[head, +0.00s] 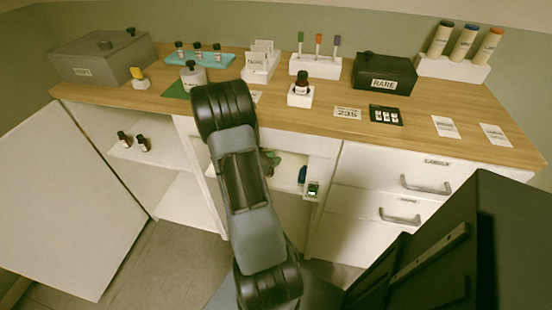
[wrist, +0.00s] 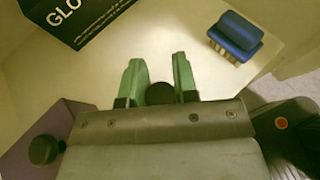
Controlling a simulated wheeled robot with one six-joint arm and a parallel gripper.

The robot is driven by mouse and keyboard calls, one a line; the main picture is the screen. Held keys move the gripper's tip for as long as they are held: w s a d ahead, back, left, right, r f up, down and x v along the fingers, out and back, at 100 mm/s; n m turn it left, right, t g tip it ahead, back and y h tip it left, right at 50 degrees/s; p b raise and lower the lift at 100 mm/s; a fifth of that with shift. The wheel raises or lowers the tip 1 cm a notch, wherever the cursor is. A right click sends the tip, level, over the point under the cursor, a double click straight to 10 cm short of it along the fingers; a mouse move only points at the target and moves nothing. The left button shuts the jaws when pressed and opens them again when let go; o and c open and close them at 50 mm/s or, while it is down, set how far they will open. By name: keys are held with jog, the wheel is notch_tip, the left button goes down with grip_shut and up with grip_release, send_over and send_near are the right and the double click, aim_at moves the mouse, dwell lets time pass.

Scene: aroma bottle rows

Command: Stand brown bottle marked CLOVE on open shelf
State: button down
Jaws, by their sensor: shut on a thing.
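My gripper (wrist: 157,64) has green fingers and is shut on a dark round-topped thing (wrist: 160,93), seen from above between them in the wrist view. It looks like a bottle cap; its body and any label are hidden. In the head view green fingers (head: 271,157) show beside my arm, in the middle open bay under the counter. The bay's pale shelf (head: 285,181) lies below them. Two brown bottles, one (head: 124,139) left of the other (head: 143,143), stand on the left shelf (head: 160,156). Which bottle is CLOVE cannot be read.
A dark box lettered GLO (wrist: 75,18) and a blue object (wrist: 236,34) are near the fingers, with a purple-grey box (wrist: 45,140) at lower left. An open white door (head: 70,200) stands left.

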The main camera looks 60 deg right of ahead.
jog(key=shift+s+d+f, duration=0.1)
jog(key=shift+s+d, duration=0.1)
jog(key=shift+d, duration=0.25)
jog(key=shift+s+d, duration=0.15)
jog(key=shift+d, duration=0.3)
jog(key=shift+f, duration=0.2)
jog(key=shift+a+f, duration=0.1)
jog(key=c, duration=0.9)
grip_release()
